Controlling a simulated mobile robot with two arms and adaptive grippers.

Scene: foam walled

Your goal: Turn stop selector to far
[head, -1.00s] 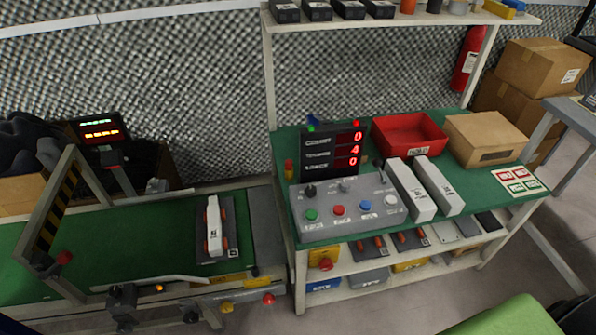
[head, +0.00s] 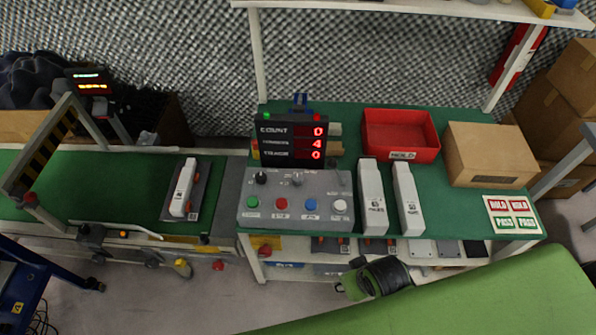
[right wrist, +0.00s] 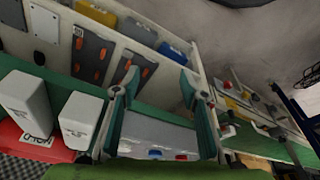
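A grey sloped control panel (head: 322,186) stands on the green bench top. It carries a black knob (head: 260,178) on the left and a grey knob (head: 297,178) in the upper middle, above a row of green, red, blue and white buttons. I cannot read which knob is the stop selector. My right gripper (head: 372,277) is low in front of the bench, right of the panel and apart from it. In the right wrist view its teal fingers (right wrist: 158,82) are spread and empty, with part of the panel (right wrist: 158,132) showing between them. My left gripper is not in view.
A display (head: 290,140) stands behind the panel. Two white units (head: 373,200) stand close on its right, before a red bin (head: 400,135) and a cardboard box (head: 490,155). A conveyor (head: 100,190) carrying a white unit (head: 183,188) lies to the left.

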